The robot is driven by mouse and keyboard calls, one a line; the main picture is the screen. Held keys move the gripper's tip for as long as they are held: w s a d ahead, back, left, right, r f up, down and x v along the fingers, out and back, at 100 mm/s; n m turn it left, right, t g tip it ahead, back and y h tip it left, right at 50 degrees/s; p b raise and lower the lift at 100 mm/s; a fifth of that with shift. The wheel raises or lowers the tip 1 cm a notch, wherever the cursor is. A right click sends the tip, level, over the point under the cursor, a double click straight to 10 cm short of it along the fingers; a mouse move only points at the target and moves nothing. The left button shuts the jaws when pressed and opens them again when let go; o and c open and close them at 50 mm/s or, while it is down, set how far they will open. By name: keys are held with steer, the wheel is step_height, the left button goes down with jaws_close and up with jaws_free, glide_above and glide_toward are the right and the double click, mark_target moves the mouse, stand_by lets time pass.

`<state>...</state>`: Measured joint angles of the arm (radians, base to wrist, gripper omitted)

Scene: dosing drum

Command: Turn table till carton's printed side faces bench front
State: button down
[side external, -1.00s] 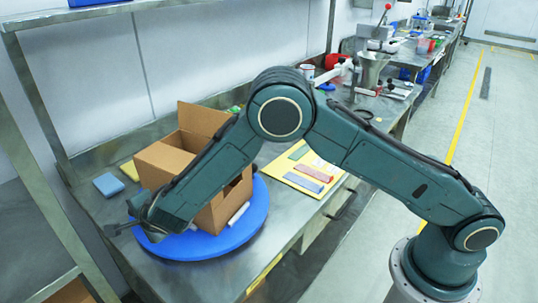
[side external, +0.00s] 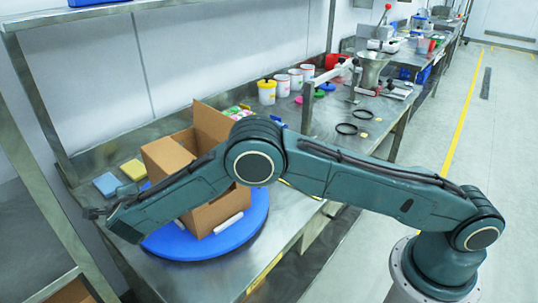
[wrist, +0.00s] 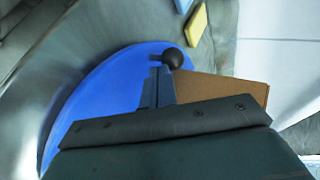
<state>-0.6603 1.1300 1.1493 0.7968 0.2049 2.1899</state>
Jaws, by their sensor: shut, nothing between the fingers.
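The open brown carton (side external: 222,210) stands upright on the blue round turntable (side external: 205,246), one flap raised at the back. Its visible faces are plain; I see no print, and my arm covers part of it. White bars lie on the turntable by its base. My gripper (side external: 92,212) is shut and empty, at the turntable's left side in the side view. In the wrist view my gripper (wrist: 158,85) is over the blue turntable (wrist: 95,105), with the carton (wrist: 230,90) to the right. A dark round knob (wrist: 172,58) shows at the fingertips; contact is unclear.
A blue sponge (side external: 106,184) and a yellow sponge (side external: 133,170) lie behind the turntable. A metal shelf frame stands at left.

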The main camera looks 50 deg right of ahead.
steer(key=shift+w+d, duration=0.2)
steer(key=shift+w, duration=0.45)
steer(key=shift+w+d, duration=0.55)
steer(key=shift+w, duration=0.35)
steer(key=shift+w+d, duration=0.55)
steer(key=shift+w, duration=0.3)
steer(key=shift+w+d+m+g+h, duration=0.4)
steer(key=shift+w+d+m+h, duration=0.2)
steer(key=shift+w+d+m, duration=0.3)
steer(key=shift+w+d, duration=0.6)
steer(key=shift+d, duration=0.2)
steer(key=shift+s+a+f, duration=0.15)
steer(key=shift+s+a, duration=0.3)
steer(key=shift+a, duration=0.25)
steer(key=shift+s+a+f, duration=0.2)
steer(key=shift+s+a, duration=0.5)
steer(key=shift+a, duration=0.2)
steer(key=s+a+r, duration=0.4)
steer(key=a+r, duration=0.2)
steer(key=shift+s+a, duration=0.15)
steer(key=shift+s, duration=0.2)
